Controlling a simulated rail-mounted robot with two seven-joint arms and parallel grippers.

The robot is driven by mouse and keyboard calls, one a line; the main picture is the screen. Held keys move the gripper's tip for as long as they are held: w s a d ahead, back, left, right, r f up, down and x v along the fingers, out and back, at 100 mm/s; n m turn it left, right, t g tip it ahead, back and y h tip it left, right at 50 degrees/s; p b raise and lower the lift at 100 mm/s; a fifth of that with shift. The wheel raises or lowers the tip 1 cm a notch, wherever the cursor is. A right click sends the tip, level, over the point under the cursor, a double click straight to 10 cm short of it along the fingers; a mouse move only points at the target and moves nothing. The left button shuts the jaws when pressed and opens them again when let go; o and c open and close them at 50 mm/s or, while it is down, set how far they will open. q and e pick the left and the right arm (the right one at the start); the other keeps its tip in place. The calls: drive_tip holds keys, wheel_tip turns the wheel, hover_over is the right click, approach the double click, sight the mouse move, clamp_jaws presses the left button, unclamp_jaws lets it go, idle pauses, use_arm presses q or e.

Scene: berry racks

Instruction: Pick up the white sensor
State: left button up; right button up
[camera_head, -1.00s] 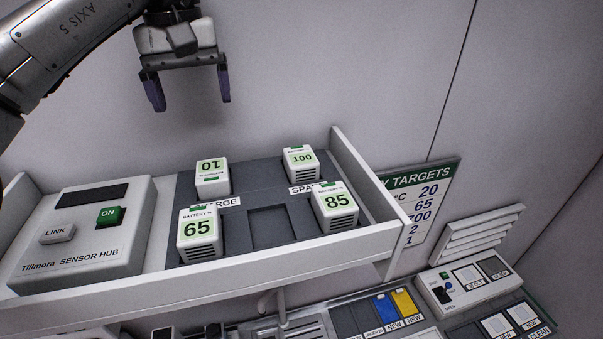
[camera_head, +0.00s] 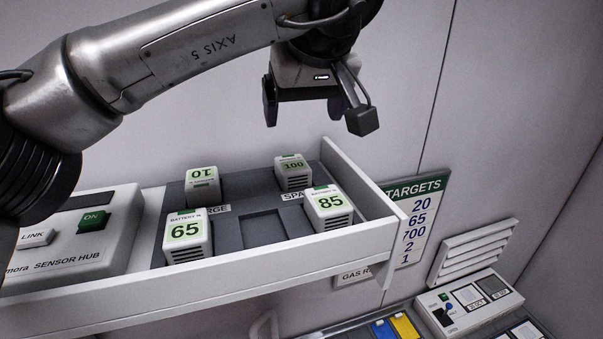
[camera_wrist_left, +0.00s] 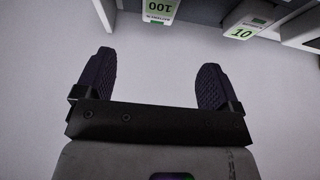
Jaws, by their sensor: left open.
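Several white box-shaped sensors with green labels sit in a grey insert in the drawer. In the head view they read 65 (camera_head: 187,238), 10 (camera_head: 203,187), 100 (camera_head: 293,172) and 85 (camera_head: 328,207). The 100 sensor (camera_wrist_left: 160,7) and the 10 sensor (camera_wrist_left: 247,25) also show at the top of the left wrist view. My left gripper (camera_head: 312,108) is open and empty, above and behind the 100 sensor and apart from it. In the left wrist view its fingers (camera_wrist_left: 153,82) stand wide apart with bare wall between them. My right gripper is not visible.
The white drawer (camera_head: 240,269) has raised walls around the sensors. The insert has an empty recessed slot (camera_head: 264,228). A sensor hub (camera_head: 110,254) with LINK and ON buttons sits at the left. A targets sign (camera_head: 414,225) hangs right of the drawer; a panel (camera_head: 470,300) lies below.

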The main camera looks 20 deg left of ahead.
use_arm(q)
drive_tip(key=p, duration=0.1)
hover_over(293, 163)
drive_tip(key=s+d, duration=0.2)
drive_tip(key=s, duration=0.1)
drive_tip(key=f, duration=0.7)
drive_tip(key=shift+w+a+f, duration=0.15)
drive_tip(key=shift+w+a, duration=0.1)
drive_tip(key=shift+w+a+f+p, duration=0.15)
drive_tip(key=shift+w+f+p, duration=0.15)
drive_tip(key=shift+p, duration=0.2)
drive_tip(key=p+x, duration=0.1)
drive_tip(key=x, duration=0.2)
drive_tip(key=shift+f, duration=0.2)
drive_tip(key=shift+w+a+f+p, duration=0.2)
drive_tip(key=shift+f+p, duration=0.1)
drive_tip(key=shift+f, duration=0.2)
drive_tip(key=shift+d, duration=0.1)
drive_tip(key=c, duration=1)
